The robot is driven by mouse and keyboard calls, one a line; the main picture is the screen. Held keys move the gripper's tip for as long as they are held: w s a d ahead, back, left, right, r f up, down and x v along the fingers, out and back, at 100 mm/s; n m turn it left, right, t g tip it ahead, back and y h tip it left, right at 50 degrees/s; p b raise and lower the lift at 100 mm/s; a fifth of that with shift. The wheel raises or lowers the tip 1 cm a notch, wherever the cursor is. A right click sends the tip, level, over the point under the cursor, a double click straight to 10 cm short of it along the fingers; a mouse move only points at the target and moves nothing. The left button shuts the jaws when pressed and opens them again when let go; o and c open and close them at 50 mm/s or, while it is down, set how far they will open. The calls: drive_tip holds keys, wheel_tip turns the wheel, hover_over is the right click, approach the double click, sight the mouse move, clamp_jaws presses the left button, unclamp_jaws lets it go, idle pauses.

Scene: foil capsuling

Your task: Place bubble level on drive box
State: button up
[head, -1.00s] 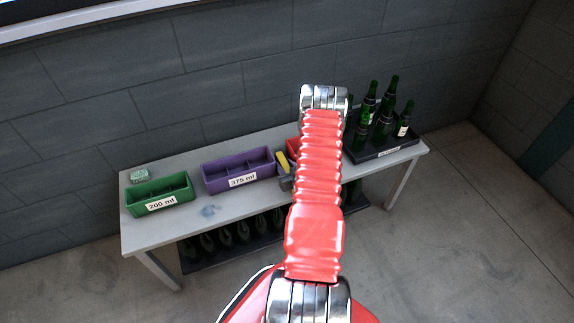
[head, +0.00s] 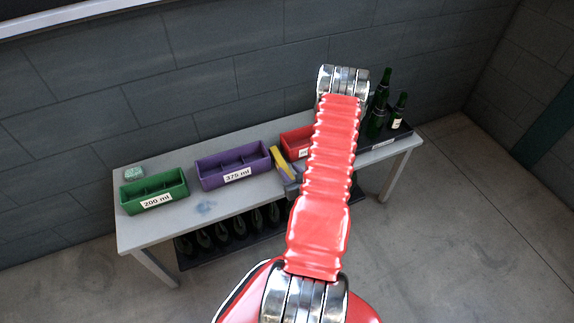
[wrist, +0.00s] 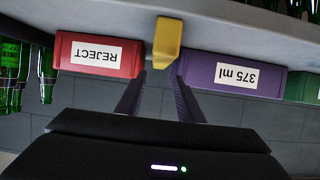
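A yellow block-shaped thing (head: 280,158), likely the bubble level, is on the bench between the purple bin and the red bin. In the wrist view, its yellow end (wrist: 167,42) shows ahead of my gripper (wrist: 162,80), roughly between the lines of the two fingers. The fingers are spread apart with nothing between them. In the head view my red arm hides part of the bench, and only a dark bit of the gripper shows beside the arm. I cannot make out a drive box in either view.
The purple 375 ml bin (head: 233,168), green 200 ml bin (head: 154,193) and red REJECT bin (wrist: 98,56) stand on the bench (head: 240,200). Green bottles (head: 385,92) stand on a black tray at the right. More bottles lie on a lower shelf. The bench's front left is clear.

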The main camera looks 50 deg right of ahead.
drive_tip(key=shift+v, duration=0.9)
drive_tip(key=shift+w, duration=0.2)
drive_tip(key=w+a+r+n+g+y, duration=0.15)
drive_tip(key=w+a+r, duration=0.25)
drive_tip(key=w+r, duration=0.45)
drive_tip(key=w+a+r+n+g+y, duration=0.1)
drive_tip(key=w+a+r+n, duration=0.3)
drive_tip(key=r, duration=0.7)
drive_tip(key=a+r+m+g, duration=0.1)
drive_tip(key=a+r+g, duration=0.1)
drive_tip(key=a+r, duration=1.15)
drive_tip(key=s+a+r+y, duration=0.1)
drive_tip(key=s+a+r, duration=0.2)
drive_tip(key=s+a, duration=0.2)
drive_tip(key=s+a+r+n+g+y, duration=0.1)
drive_tip(key=s+a+r+y, duration=0.1)
drive_tip(key=s+a, duration=0.4)
drive_tip(key=s+a+r+y, duration=0.1)
drive_tip(key=s+a+r, duration=0.3)
drive_tip(key=a, duration=0.6)
drive_tip(key=shift+s+a+r+n, duration=0.2)
drive_tip(key=shift+s+r+n, duration=0.2)
drive_tip(key=shift+s, duration=0.55)
